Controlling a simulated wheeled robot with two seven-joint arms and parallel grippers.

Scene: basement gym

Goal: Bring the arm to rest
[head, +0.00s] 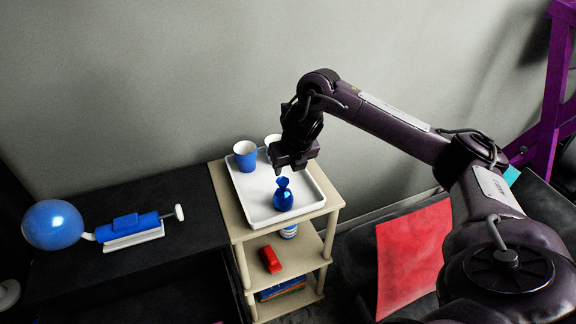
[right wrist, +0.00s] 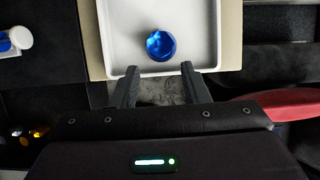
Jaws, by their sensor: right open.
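My right arm reaches in from the right in the head view, bent at the elbow. Its gripper (head: 294,165) hangs over a white tray (head: 247,193) on top of a small beige shelf. In the right wrist view the gripper (right wrist: 159,80) is open, with nothing between its fingers. A shiny blue vase-like object (head: 283,196) stands on the tray just below the gripper; it also shows in the right wrist view (right wrist: 160,45), beyond the fingertips and apart from them. My left gripper is not in view.
Two cups, one blue (head: 245,157) and one mostly hidden, stand at the tray's back. A blue pump (head: 128,227) with a balloon (head: 53,225) lies on the black surface at left. The shelf (head: 238,231) holds a red toy car (head: 271,259). A red mat (head: 412,255) lies at right.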

